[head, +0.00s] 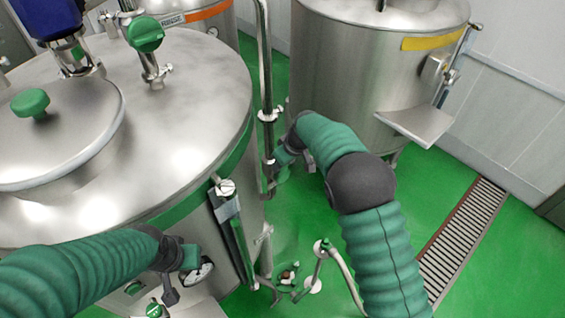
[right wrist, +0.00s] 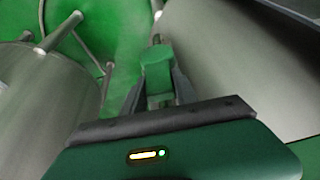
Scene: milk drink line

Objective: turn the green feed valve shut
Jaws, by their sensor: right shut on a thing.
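The green feed valve handle (right wrist: 157,77) shows as a green block between the dark fingers of my right gripper (right wrist: 158,92) in the right wrist view. The fingers are shut on it. In the head view my right gripper (head: 284,158) is at the upright steel pipe (head: 265,85) between the tanks. There its fingers and the handle are small and partly hidden by my wrist, so the handle's angle is unclear. My left gripper (head: 178,272) hangs by the front of the large left tank, near a round gauge (head: 203,273). Its finger opening cannot be made out.
The large steel tank (head: 195,95) with green knobs on top fills the left. Another steel tank (head: 345,70) with a yellow band and a side shelf (head: 418,124) stands behind. Low pipework (head: 316,270) rises from the green floor. A drain grate (head: 463,235) lies at right.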

